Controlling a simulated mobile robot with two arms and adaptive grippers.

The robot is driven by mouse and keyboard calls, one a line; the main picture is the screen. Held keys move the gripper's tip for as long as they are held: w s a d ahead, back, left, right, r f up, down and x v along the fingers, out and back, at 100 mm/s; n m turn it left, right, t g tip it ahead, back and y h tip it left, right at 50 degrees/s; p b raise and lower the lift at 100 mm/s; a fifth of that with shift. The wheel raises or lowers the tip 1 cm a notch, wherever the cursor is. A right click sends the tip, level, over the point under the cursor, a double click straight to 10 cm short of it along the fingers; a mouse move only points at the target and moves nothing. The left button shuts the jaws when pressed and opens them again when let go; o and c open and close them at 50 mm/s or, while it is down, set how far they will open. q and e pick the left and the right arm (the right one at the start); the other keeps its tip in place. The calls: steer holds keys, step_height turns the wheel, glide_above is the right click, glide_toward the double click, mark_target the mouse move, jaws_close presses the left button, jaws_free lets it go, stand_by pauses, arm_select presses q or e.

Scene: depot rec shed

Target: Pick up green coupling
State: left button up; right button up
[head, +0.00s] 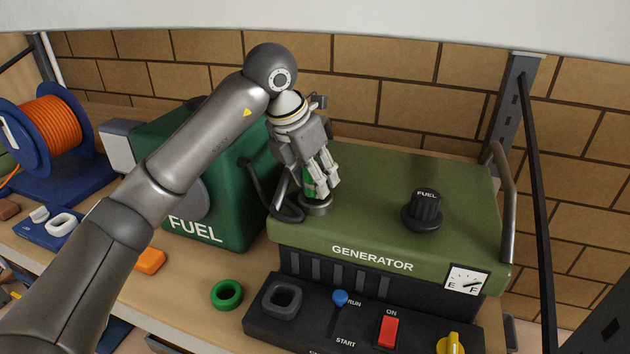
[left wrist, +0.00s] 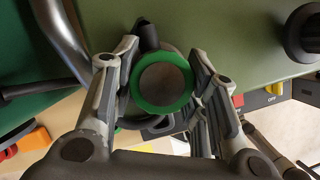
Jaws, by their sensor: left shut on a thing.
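The green coupling (head: 308,187) is between the fingers of my left gripper (head: 322,192), at the left end of the generator top (head: 380,205). In the left wrist view it shows end-on as a green ring (left wrist: 178,106) around a grey disc, with the fingers (left wrist: 160,85) on both sides. My left gripper is shut on it. In the head view the fingers hide most of it. A dark round fitting (head: 317,207) sits right below; I cannot tell whether the coupling touches it. My right gripper is not in view.
A green FUEL can (head: 240,215) with a black hose (head: 262,190) stands left of the generator. A green ring (head: 227,294) and an orange block (head: 151,261) lie on the bench. A fuel knob (head: 425,207) stands on the generator; a control panel (head: 365,325) is in front.

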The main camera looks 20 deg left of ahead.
arm_select(q)
step_height(320, 180, up, 9)
steer(key=shift+f+b, duration=0.1)
steer(key=shift+b, duration=0.9)
steer(key=shift+r, duration=0.55)
